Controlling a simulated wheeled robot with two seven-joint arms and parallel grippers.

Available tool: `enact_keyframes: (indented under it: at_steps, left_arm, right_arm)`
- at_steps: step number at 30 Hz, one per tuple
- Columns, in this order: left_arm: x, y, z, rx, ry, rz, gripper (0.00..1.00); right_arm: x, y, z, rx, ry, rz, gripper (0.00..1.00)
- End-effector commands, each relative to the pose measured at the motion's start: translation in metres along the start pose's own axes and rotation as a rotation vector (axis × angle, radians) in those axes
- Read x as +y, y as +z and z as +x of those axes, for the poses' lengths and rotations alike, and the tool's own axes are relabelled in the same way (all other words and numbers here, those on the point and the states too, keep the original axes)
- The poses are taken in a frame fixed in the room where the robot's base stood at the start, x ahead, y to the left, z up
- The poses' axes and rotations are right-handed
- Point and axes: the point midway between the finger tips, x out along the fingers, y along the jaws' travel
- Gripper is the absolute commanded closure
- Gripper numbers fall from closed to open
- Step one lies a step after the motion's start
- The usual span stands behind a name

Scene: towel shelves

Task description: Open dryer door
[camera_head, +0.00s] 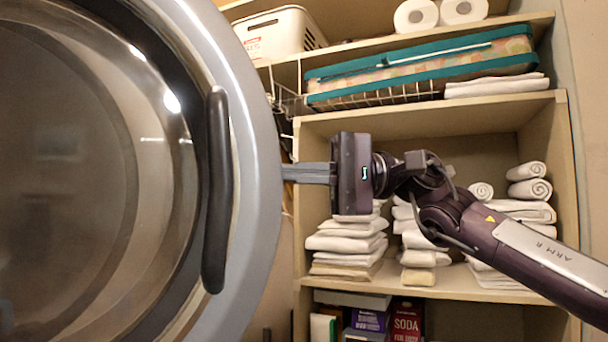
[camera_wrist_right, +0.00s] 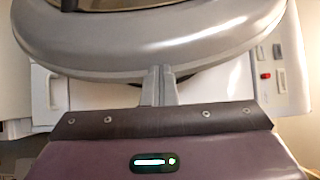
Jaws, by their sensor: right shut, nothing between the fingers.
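The dryer door (camera_head: 262,200) is a large round grey ring with dark glass, filling the left of the head view. Its black vertical handle (camera_head: 217,190) is on the right side of the ring. My right gripper (camera_head: 288,173) is shut and empty, with its fingers pointing left at the door's right edge. The fingertips meet the rim there; the head view does not show whether they touch it or pass behind it. In the right wrist view the shut fingers (camera_wrist_right: 160,72) reach the grey door rim (camera_wrist_right: 150,62). My left gripper is not in view.
A wooden shelf unit (camera_head: 430,120) with folded towels (camera_head: 345,245), rolled towels, a teal-edged basket and boxes stands behind my right arm. The white dryer front (camera_wrist_right: 85,92) with a red button (camera_wrist_right: 265,76) shows beyond the rim in the wrist view.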

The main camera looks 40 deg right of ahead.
Motion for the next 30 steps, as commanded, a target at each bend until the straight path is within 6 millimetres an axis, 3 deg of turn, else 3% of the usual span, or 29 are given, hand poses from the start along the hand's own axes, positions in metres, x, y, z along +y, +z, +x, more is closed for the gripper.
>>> enact_keyframes:
  at_steps: [8,30]
  left_arm:
    - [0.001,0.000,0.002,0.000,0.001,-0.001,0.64]
    - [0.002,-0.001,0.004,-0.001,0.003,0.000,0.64]
  right_arm:
    - [0.001,0.018,-0.004,-0.006,0.005,-0.001,1.00]
    - [0.001,0.020,-0.005,-0.005,0.007,-0.002,1.00]
